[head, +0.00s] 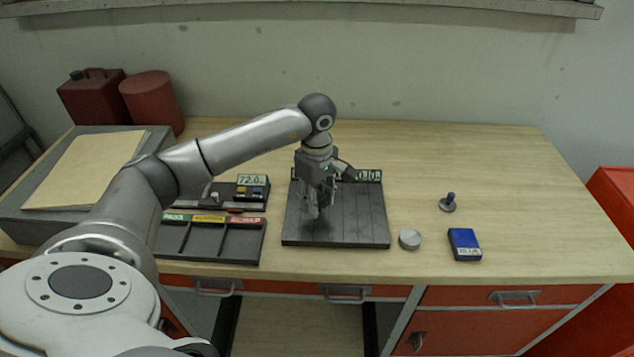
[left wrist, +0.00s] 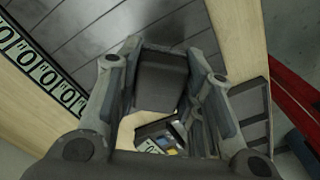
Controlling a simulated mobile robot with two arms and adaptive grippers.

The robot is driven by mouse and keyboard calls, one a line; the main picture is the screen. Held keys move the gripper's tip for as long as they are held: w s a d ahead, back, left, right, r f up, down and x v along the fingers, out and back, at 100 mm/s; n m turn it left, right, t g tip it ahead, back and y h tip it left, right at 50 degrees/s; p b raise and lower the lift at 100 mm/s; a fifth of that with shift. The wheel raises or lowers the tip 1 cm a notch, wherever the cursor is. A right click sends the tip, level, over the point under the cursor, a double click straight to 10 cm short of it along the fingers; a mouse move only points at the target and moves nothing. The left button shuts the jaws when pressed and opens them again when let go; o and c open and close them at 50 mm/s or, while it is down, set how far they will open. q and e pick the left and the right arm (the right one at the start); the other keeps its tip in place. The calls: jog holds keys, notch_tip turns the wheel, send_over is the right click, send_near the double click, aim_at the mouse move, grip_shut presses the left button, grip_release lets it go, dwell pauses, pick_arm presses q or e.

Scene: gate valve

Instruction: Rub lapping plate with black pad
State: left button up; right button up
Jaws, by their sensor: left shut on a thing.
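The lapping plate (head: 360,220) is a dark square slab with grooves, lying mid-table in the head view. It also fills the upper left of the left wrist view (left wrist: 95,30). My left gripper (head: 319,207) is over the plate's left-middle part, pointing down. In the left wrist view its fingers are shut on a dark block, the black pad (left wrist: 162,78). The pad is mostly hidden by the gripper in the head view. I cannot tell whether the pad touches the plate. My right gripper is not in view.
A black sorting tray (head: 207,242) and a small display unit (head: 253,189) stand left of the plate. A metal disc (head: 409,239), a blue box (head: 464,243) and a small knobbed piece (head: 448,204) are at right. Red containers (head: 153,100) stand at back left. The back right table is clear.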

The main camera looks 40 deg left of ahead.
pick_arm(q)
jog(key=shift+a+r, duration=0.1)
jog(key=shift+r, duration=0.55)
jog(key=shift+a+r+p, duration=0.15)
jog(key=shift+r+p, duration=0.45)
jog(key=shift+r, duration=0.45)
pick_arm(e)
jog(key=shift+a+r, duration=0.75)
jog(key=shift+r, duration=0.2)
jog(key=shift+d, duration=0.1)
